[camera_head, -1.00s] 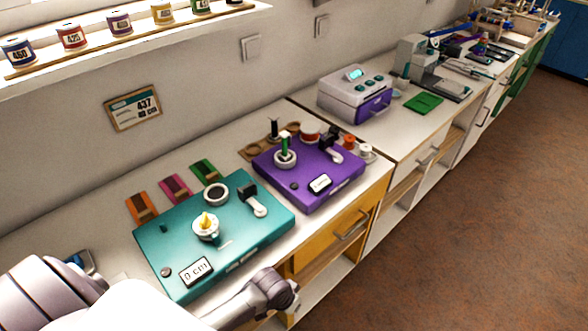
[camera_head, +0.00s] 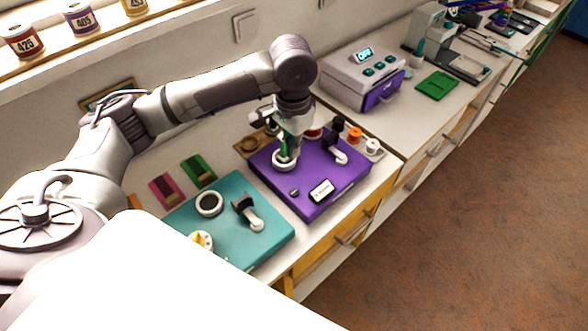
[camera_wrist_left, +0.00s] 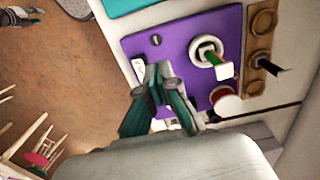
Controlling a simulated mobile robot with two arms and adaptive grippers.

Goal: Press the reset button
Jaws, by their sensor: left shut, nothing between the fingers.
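That button also shows in the left wrist view (camera_wrist_left: 155,40). I cannot read a reset marking on it. My left gripper (camera_head: 290,138) hangs above the board's back part, fingers down, shut and empty. In the left wrist view its fingertips (camera_wrist_left: 159,70) overlap the board near the label, and the gripper hides the lever area. My right gripper is not seen.
The teal board (camera_head: 243,239) sits left of the purple one, partly hidden by my arm. A grey and purple machine (camera_head: 358,80) stands further right. Orange and white spools (camera_head: 355,134) stand behind the purple board.

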